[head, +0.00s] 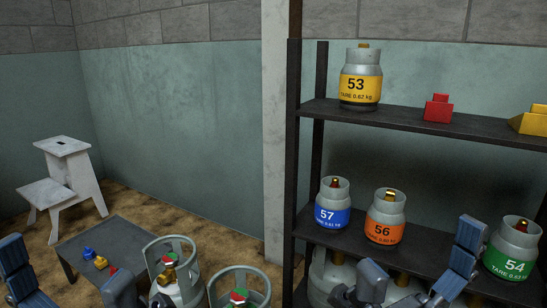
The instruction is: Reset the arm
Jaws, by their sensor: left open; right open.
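My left gripper (65,262) is at the bottom left of the head view. Its two blue-grey fingers are spread wide with nothing between them. It is in front of a low dark table in the picture. My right gripper (420,250) is at the bottom right, in front of the shelf rack. Its fingers are also spread apart and hold nothing. Behind its gap is the lower shelf edge, below the orange-labelled cylinder 56 (386,230). Most of both arms is outside the picture.
The dark rack (450,128) holds yellow cylinder 53 (358,90), a red weight (438,108), blue 57 (326,216) and green 54 (508,264). Larger cylinders (240,297) stand low in front. Small weights lie on the low table (125,235). A white step stool (62,185) stands left.

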